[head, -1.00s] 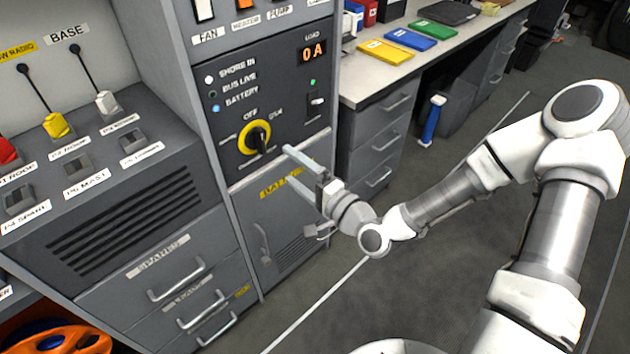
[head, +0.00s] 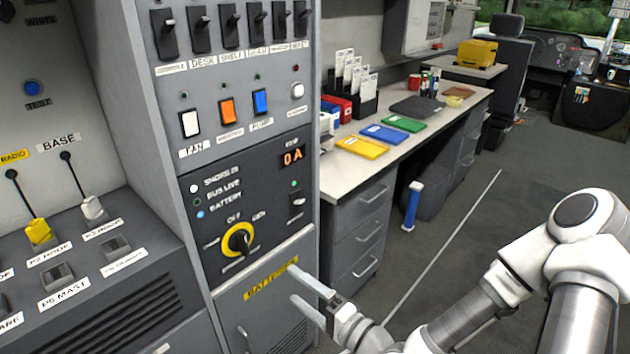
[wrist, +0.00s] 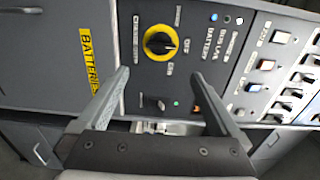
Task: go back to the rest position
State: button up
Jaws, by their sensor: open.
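My gripper (head: 310,297) is open and empty in the head view, in front of the grey battery cabinet door (head: 272,283) and below and to the right of the rotary switch. The black rotary switch with a yellow ring (head: 238,240) sits on the dark panel, and the display above it reads 0 A. In the wrist view the two fingers (wrist: 158,98) stand apart with nothing between them. The rotary switch (wrist: 160,43) shows beyond them, with the yellow battery label (wrist: 90,58) to its left.
A desk (head: 345,178) with yellow, blue and green folders stands to the right of the panel. A blue and white cylinder (head: 412,205) stands on the floor beside a dark bin. The grey floor (head: 480,235) on the right is clear.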

jog(key=w+d+f+n+g+h, duration=0.2)
jog(key=d+f+n+g+h, duration=0.2)
jog(key=d+f+n+h, duration=0.25)
jog(key=d+r+n+h, duration=0.2)
jog(key=d+r+h, duration=0.5)
jog(key=d+r, duration=0.3)
jog(key=s+d+r+g, duration=0.2)
jog(key=s+r, duration=1.4)
jog(key=s, duration=0.2)
notch_tip(320, 180, up, 15)
jog(key=p, duration=1.5)
jog(key=shift+w, duration=0.15)
